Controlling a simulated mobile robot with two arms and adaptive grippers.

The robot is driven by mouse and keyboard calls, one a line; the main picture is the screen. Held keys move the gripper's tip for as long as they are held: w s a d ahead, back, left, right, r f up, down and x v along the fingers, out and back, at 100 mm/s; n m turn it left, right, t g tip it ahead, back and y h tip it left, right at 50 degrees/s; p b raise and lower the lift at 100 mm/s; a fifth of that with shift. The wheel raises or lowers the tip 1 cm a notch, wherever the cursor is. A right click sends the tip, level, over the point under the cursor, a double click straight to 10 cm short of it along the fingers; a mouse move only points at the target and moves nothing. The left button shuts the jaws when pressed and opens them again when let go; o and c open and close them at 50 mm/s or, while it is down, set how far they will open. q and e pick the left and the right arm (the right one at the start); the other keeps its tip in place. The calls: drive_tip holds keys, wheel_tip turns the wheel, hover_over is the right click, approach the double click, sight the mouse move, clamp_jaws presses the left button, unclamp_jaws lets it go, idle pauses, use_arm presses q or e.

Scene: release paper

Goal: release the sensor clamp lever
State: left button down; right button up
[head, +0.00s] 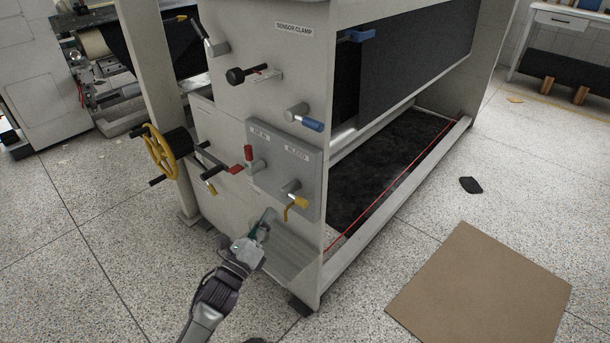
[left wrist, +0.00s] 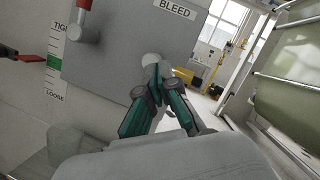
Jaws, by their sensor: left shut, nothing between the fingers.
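A "SENSOR CLAMP" label (head: 293,29) is on the upper end face of the grey machine (head: 315,230). Below it are a black-handled lever (head: 236,76) and a lever with a blue handle (head: 311,125) on a round grey hub; I cannot tell which belongs to the label. My right gripper is out of view.
A grey panel (head: 270,185) carries a red-handled valve (head: 249,154) and the yellow BLEED handle (head: 299,202). A red lever (head: 236,169) and yellow handwheel (head: 158,150) stick out at left. A brown board (head: 485,285) lies on the floor at right.

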use_arm(q)
drive_tip(key=s+d+r+m+h+b, duration=0.1)
drive_tip(key=d+r+m+h+b, duration=0.2)
drive_tip(key=r+m+h, duration=0.3)
wheel_tip(320, 180, up, 3)
drive_tip(key=m, duration=0.4)
drive_tip(key=shift+s+f+m+b, duration=0.15)
drive_tip(key=shift+s+m+b, duration=0.15)
drive_tip(key=shift+s+b, duration=0.1)
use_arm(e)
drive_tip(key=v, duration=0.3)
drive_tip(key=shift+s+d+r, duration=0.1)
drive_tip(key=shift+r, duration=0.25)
use_arm(q)
drive_tip(key=w+d+r, duration=0.5)
drive_tip(key=w+r, duration=0.2)
drive_tip(key=r, duration=0.2)
drive_tip(key=shift+d+r+p, duration=0.2)
drive_tip(key=shift+d+p, duration=0.1)
drive_tip(key=shift+p, duration=0.15)
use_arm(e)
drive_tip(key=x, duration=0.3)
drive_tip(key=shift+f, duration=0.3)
use_arm(q)
drive_tip(key=shift+w+a, duration=0.1)
